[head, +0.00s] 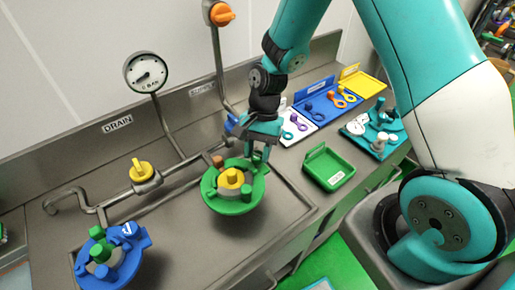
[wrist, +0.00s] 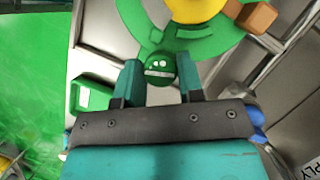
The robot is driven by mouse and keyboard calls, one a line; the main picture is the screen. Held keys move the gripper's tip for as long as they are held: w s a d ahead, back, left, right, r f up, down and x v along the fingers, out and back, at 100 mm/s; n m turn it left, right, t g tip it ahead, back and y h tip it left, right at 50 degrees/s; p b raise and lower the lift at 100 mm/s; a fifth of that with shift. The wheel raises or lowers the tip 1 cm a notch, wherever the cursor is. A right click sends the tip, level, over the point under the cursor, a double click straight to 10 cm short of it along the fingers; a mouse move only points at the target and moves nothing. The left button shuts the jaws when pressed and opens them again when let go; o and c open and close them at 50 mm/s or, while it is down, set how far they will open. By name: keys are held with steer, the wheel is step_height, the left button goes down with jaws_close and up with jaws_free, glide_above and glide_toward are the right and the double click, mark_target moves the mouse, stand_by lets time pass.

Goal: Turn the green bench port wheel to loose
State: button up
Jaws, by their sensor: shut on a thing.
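The green bench port wheel (head: 231,206) sits on the steel bench, with a yellow hub (head: 232,177) at its middle. My gripper (head: 261,155) reaches down to the wheel's far right edge. In the wrist view, my gripper (wrist: 159,76) has a finger on each side of a round green knob (wrist: 160,65) at the rim and is shut on it. The green wheel (wrist: 135,12) and its yellow hub (wrist: 195,8) are cut off at the top there. I cannot read any loose mark on the wheel.
A blue port wheel (head: 125,270) stands at the lower left, below a yellow valve handle (head: 141,169). A gauge (head: 146,71) and pipes stand behind. A brown block (head: 217,160) is close by the green wheel. An open green tray (head: 328,168) lies to the right.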

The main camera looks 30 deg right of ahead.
steer(key=n, duration=0.2)
steer(key=n+h, duration=0.1)
steer(key=n, duration=0.1)
steer(key=shift+n+g+h, duration=0.3)
steer(key=shift+g, duration=0.1)
steer(key=n+h, duration=0.2)
steer(key=n, duration=0.3)
steer(key=shift+a, duration=0.15)
steer(key=n+h, duration=0.1)
steer(key=n, duration=0.2)
steer(key=n+h, duration=0.1)
steer(key=n, duration=0.1)
steer(key=shift+a+n+t+p, duration=0.1)
steer(key=shift+n+t+p, duration=0.2)
steer(key=shift+n+p, duration=0.1)
steer(key=shift+n+t+h+p, duration=0.3)
steer(key=shift+n+t+h, duration=0.3)
steer(key=shift+n, duration=1.7)
steer(key=o, duration=0.9)
steer(key=shift+r, duration=0.1)
steer(key=b+v, duration=0.2)
steer(key=v, duration=1.5)
steer(key=shift+a+r, duration=0.1)
steer(key=shift+a, duration=0.15)
